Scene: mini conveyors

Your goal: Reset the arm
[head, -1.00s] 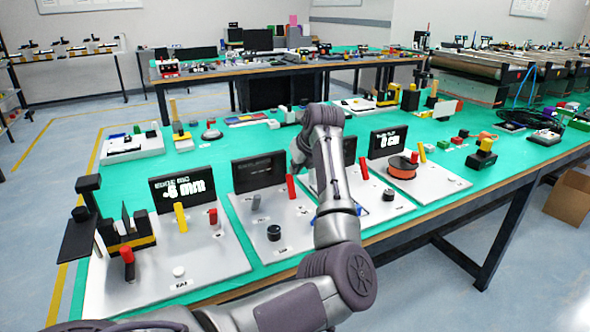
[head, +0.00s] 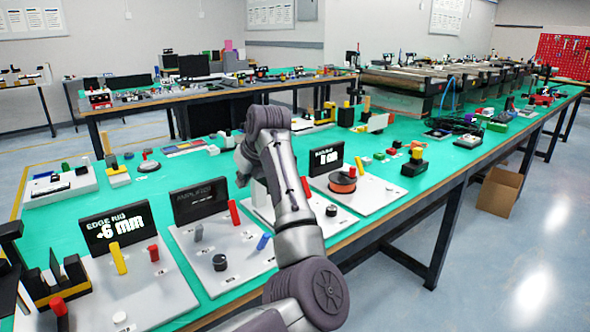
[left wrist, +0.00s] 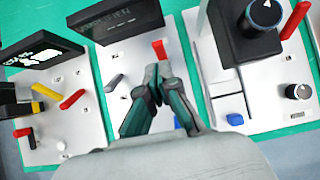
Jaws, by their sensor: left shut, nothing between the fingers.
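My left arm (head: 282,185) reaches up from the bottom of the head view and bends down over the row of grey panels. Its gripper is mostly hidden behind the arm there. In the left wrist view my left gripper (left wrist: 158,72) is shut and empty, its dark fingertips together. The fingers appear over a panel with a red lever (left wrist: 159,50) just beyond the tips; I cannot tell how high above it they are. My right gripper is in neither view.
The EDGE RIG panel (head: 150,293) with its black screen (head: 115,229) stands at the left. A panel with an orange spool (head: 342,181) stands right of the arm. Small blocks lie on the green table. A cardboard box (head: 500,190) sits on the floor at right.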

